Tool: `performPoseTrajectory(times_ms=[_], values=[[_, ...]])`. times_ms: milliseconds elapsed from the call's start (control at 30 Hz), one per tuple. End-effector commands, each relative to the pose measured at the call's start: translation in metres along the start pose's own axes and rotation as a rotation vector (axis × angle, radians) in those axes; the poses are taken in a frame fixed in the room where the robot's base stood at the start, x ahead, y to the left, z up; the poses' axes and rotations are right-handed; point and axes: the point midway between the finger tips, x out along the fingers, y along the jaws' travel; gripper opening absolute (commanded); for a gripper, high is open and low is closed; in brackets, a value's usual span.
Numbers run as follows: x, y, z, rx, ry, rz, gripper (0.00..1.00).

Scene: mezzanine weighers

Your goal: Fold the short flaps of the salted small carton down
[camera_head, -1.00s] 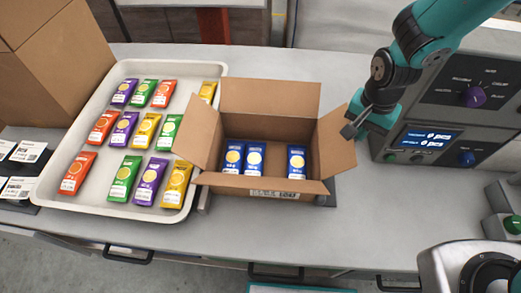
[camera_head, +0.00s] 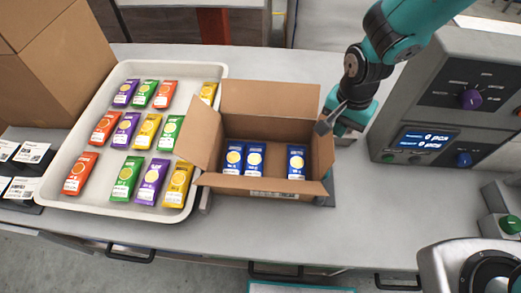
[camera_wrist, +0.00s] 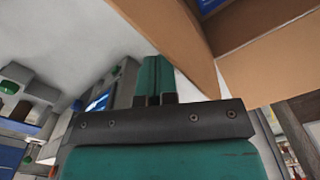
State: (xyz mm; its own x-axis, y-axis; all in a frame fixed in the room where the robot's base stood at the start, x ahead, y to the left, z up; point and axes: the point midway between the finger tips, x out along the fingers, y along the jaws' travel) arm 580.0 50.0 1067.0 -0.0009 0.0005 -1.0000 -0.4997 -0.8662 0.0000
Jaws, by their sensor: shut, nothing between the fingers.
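The open small carton (camera_head: 262,186) stands on the grey table with three blue packets (camera_head: 254,158) inside. Its left short flap (camera_head: 199,134) leans outward. Its right short flap (camera_head: 322,150) stands nearly upright, with my gripper (camera_head: 322,127) against or very near its outer side. The back long flap (camera_head: 270,99) stands up and the front one hangs outward. My gripper is shut and empty. In the wrist view, the shut fingers (camera_wrist: 155,80) are beside a brown cardboard flap (camera_wrist: 175,35). I cannot tell whether they touch it.
A white tray (camera_head: 82,206) with several coloured packets stands left of the carton. A weigher (camera_head: 440,110) with a lit display stands at right. A large brown box (camera_head: 60,60) fills the back left. The table front is clear.

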Motion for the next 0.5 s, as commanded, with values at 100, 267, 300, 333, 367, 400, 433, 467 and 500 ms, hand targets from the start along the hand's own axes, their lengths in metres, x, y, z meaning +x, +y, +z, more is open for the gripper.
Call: performPoseTrajectory(times_ms=[100,267,300,333,367,400,433,467,500], values=[[0.000,0.000,0.000,0.001,0.000,0.000,0.00],[-0.001,-0.001,0.000,0.000,0.001,0.000,0.00],[-0.001,-0.002,0.001,-0.001,0.001,0.000,0.00],[-0.001,-0.004,0.002,-0.001,0.001,0.000,0.00],[-0.002,-0.006,0.003,-0.002,0.001,0.000,0.00],[-0.003,-0.009,0.005,-0.002,0.001,0.000,0.00],[-0.003,-0.011,0.006,-0.002,0.001,0.000,0.00],[-0.004,-0.014,0.008,-0.003,0.001,0.000,0.00],[-0.005,-0.018,0.010,-0.003,0.001,0.000,0.00]])
